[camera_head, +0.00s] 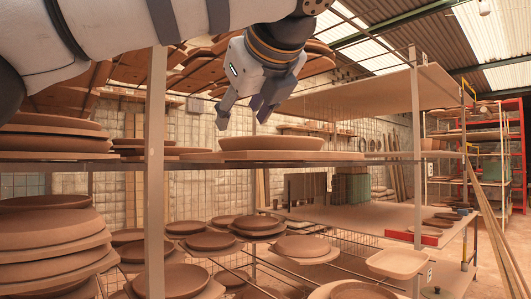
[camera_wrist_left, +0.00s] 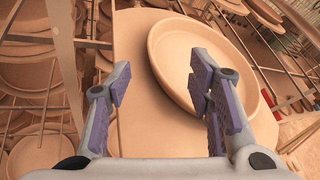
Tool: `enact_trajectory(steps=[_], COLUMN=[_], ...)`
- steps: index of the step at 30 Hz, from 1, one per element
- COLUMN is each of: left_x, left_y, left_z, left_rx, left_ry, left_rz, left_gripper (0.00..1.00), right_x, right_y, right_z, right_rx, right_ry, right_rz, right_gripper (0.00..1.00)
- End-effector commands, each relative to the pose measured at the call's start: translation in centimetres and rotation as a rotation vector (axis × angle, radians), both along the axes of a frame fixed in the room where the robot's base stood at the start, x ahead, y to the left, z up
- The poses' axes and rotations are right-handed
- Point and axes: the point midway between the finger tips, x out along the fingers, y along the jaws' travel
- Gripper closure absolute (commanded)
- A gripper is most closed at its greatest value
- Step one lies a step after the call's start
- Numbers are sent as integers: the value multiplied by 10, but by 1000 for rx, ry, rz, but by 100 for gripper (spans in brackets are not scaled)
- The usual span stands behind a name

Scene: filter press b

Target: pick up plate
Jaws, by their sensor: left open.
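A round, shallow clay plate (camera_head: 271,143) sits on a flat board (camera_head: 330,156) on the middle shelf in the head view. In the left wrist view the plate (camera_wrist_left: 178,45) lies ahead and right of centre on the pale board (camera_wrist_left: 145,125). My left gripper (camera_head: 242,114) is open and empty, above and slightly left of the plate, pointing down. In the left wrist view my gripper (camera_wrist_left: 158,84) has the plate's left rim showing between its fingers; the right finger overlaps the plate's inside. The fingers look apart from the plate. My right gripper is not in view.
A metal shelf post (camera_head: 155,180) stands left of the plate. Stacked plates (camera_head: 50,235) fill the left side. Upper shelf boards (camera_head: 385,95) hang close to my gripper. More plates (camera_head: 305,247) stand on the racks below.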

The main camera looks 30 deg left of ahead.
Motion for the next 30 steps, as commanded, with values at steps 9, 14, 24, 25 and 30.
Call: enact_trajectory(steps=[9,14,24,25,30], left_x=[34,49,67,67,67], left_y=[35,53,71,71,70], left_z=[-20,-28,-38,-38,-39], left_rx=[1,0,2,2,1], left_ry=[4,5,6,6,7], left_rz=[0,2,0,0,-1], left_gripper=[52,52,55,61,100], right_x=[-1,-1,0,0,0], right_y=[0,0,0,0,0], right_z=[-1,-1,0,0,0], right_rx=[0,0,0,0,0], right_ry=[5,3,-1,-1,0], right_rz=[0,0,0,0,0], right_gripper=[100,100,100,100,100])
